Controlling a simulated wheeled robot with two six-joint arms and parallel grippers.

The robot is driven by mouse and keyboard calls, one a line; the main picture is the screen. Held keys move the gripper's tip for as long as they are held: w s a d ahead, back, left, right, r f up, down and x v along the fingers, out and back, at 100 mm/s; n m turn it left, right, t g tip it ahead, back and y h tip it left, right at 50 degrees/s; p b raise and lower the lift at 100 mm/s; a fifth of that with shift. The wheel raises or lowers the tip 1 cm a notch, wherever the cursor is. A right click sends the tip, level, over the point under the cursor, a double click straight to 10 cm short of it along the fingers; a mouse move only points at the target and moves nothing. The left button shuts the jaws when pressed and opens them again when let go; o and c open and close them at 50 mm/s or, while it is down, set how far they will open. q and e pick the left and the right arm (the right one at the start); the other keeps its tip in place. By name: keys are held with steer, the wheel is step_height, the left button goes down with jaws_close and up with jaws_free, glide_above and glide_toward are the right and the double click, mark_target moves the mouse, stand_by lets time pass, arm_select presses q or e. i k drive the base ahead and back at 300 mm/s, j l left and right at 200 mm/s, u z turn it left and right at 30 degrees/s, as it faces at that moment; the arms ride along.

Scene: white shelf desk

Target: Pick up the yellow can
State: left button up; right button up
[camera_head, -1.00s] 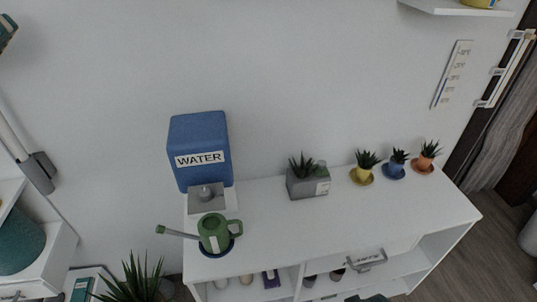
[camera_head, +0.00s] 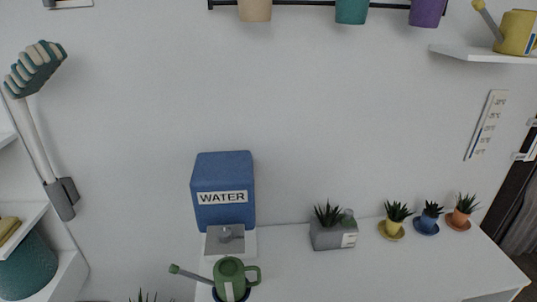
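A green watering can (camera_head: 230,277) stands on the white desk (camera_head: 330,278) at the bottom, in front of a blue box marked WATER (camera_head: 223,178). Neither of my grippers is in view.
Small potted plants (camera_head: 429,218) and a grey planter (camera_head: 331,233) line the back of the desk. Coloured pots (camera_head: 352,11) hang from a dark rail at the top. A teal-and-white tool (camera_head: 36,68) hangs on the left wall. The wall between is bare.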

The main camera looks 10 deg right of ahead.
mark_target(516, 35)
steer(key=z, duration=1.55)
